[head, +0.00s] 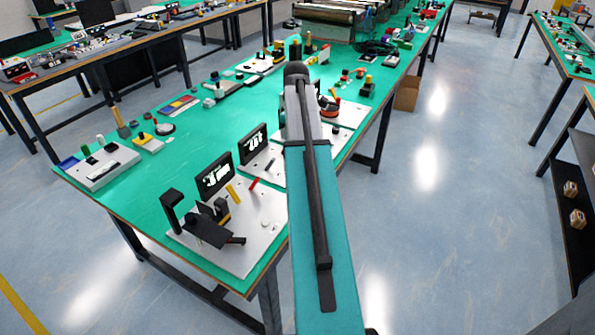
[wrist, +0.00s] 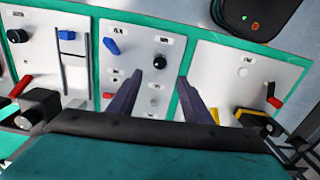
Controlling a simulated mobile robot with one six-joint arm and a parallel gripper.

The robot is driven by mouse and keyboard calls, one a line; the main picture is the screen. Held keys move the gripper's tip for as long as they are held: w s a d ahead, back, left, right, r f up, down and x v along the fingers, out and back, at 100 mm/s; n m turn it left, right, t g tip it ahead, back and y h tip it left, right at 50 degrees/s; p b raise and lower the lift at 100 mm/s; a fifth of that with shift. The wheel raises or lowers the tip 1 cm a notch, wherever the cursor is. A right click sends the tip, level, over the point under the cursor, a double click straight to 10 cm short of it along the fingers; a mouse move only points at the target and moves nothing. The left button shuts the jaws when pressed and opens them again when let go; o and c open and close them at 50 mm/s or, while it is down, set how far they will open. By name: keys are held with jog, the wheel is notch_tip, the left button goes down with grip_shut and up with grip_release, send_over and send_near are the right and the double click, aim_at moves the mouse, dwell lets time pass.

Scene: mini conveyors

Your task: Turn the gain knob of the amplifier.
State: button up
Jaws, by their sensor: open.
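In the wrist view my gripper (wrist: 159,78) is open and empty, its two dark fingers apart over a white panel (wrist: 135,30). A round black knob (wrist: 161,67) on this panel shows between the fingertips, apart from both. A blue lever (wrist: 112,46) and small grey controls (wrist: 154,87) are on the same panel. Another black knob (wrist: 17,36) is on the panel to the left. The labels are too small to read, so I cannot tell which knob is the amplifier's gain knob. In the head view my arm hides the gripper.
In the head view, the long green bench (head: 140,190) carries several boards, including a white one with a black screen (head: 214,176).

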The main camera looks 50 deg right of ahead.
jog(key=shift+f+p, duration=1)
jog(key=shift+f, duration=4.7)
jog(key=shift+c, duration=0.4)
jog(key=c, duration=1)
